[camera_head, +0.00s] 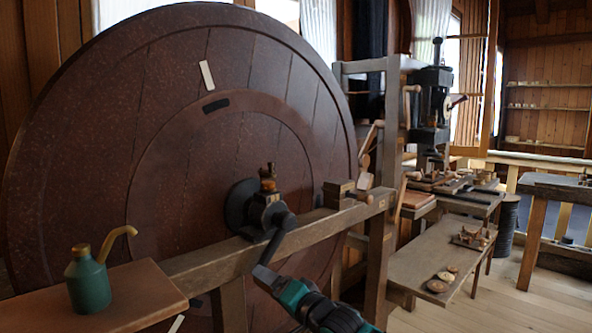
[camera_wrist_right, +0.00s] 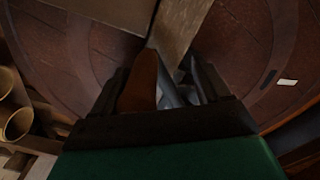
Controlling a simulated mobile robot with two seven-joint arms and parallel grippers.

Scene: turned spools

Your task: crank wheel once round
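A large dark reddish-brown wooden wheel (camera_head: 180,130) stands upright at the left, with a pale mark and a black mark on its face. A dark metal hub (camera_head: 262,208) sits at its middle, and a dark crank arm (camera_head: 274,245) hangs down from it. My right gripper (camera_head: 264,274) is at the crank's lower end. In the right wrist view the brown wooden crank handle (camera_wrist_right: 140,85) lies between the open fingers, close to the left one, with a gap on the right. In the head view the handle is hidden. My left gripper is not in view.
A wooden rail (camera_head: 225,252) runs in front of the wheel, just above my right gripper. A green oil can (camera_head: 88,280) stands on a board (camera_head: 130,300) at the lower left. A low bench (camera_head: 430,255) with wooden pieces stands to the right, with open floor beyond.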

